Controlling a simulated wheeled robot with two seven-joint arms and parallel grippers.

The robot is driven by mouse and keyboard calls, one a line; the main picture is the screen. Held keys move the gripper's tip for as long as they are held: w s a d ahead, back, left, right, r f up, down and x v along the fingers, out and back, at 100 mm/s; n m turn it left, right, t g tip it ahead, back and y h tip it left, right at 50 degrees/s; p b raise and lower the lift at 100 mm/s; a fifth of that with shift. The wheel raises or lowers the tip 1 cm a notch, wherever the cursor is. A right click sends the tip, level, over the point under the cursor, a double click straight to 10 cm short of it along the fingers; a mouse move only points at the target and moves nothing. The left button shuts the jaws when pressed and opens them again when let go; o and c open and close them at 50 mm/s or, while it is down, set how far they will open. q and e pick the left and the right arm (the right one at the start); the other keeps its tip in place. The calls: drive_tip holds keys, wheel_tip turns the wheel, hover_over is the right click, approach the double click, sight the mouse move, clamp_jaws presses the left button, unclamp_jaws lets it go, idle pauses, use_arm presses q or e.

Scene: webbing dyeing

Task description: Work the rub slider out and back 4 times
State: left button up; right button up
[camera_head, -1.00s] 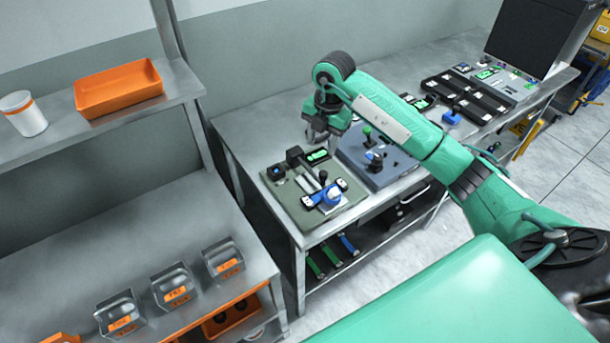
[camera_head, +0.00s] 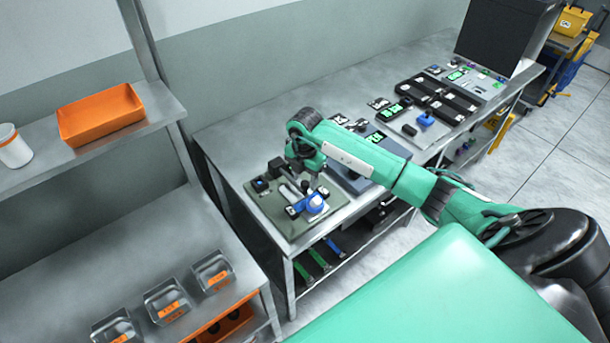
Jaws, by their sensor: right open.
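The rub tester is a grey-green plate (camera_head: 281,222) on the left end of the metal bench. On it sit a blue and white slider part (camera_head: 308,205), a light rail with a black part behind, and a small dark box (camera_head: 261,185). My right gripper (camera_head: 306,178) hangs low over the back right part of this device, pointing down, and is open. The fingertips are small and partly merge with the dark parts, so I cannot tell whether they touch the slider's handle. My left gripper does not show.
A blue-grey device (camera_head: 352,181) stands right of the rub tester, partly behind my arm. Black trays (camera_head: 438,100) and a dark box (camera_head: 505,35) are farther along the bench. A shelf with an orange bin (camera_head: 101,115) and metal holders (camera_head: 167,302) is at left.

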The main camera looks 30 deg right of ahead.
drive_tip(key=shift+f, duration=0.55)
